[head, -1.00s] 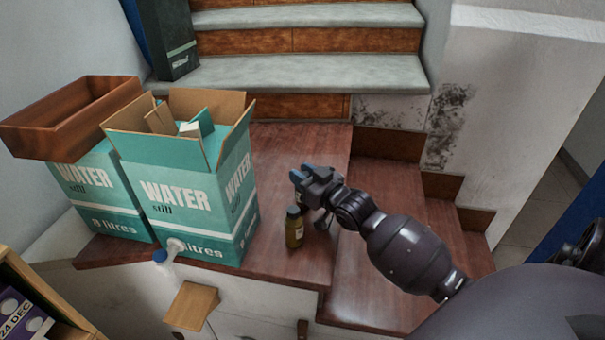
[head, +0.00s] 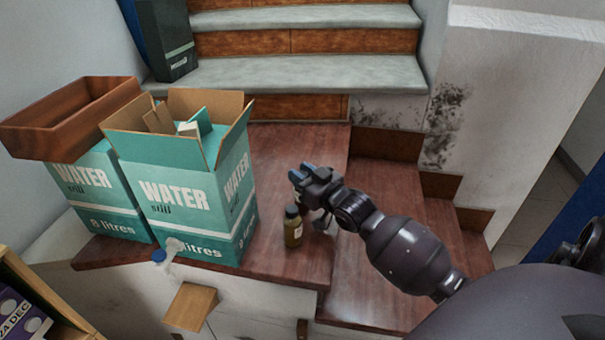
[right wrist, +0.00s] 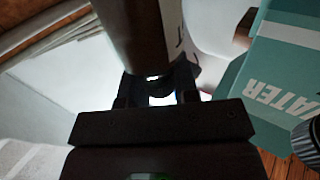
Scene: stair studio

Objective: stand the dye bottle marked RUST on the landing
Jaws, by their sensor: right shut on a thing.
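A small dye bottle (head: 293,230) with a dark cap, an olive-brown body and a pale label shows upright in the head view, over the dark red wooden landing (head: 272,143). It is just below and left of my right gripper (head: 302,172). In the right wrist view a brown cylindrical body with a white label (right wrist: 145,30) is between the jaws of the same gripper (right wrist: 158,88), which is shut on it. I cannot read the mark, nor tell whether the bottle's base touches the landing. My left gripper is not in view.
Two teal water cartons (head: 190,215) stand left of the bottle, the nearer one open; a wooden trough (head: 70,115) rests on the rear one. Grey steps (head: 300,72) rise behind. Wooden steps (head: 390,190) descend to the right. Bare landing lies behind the gripper.

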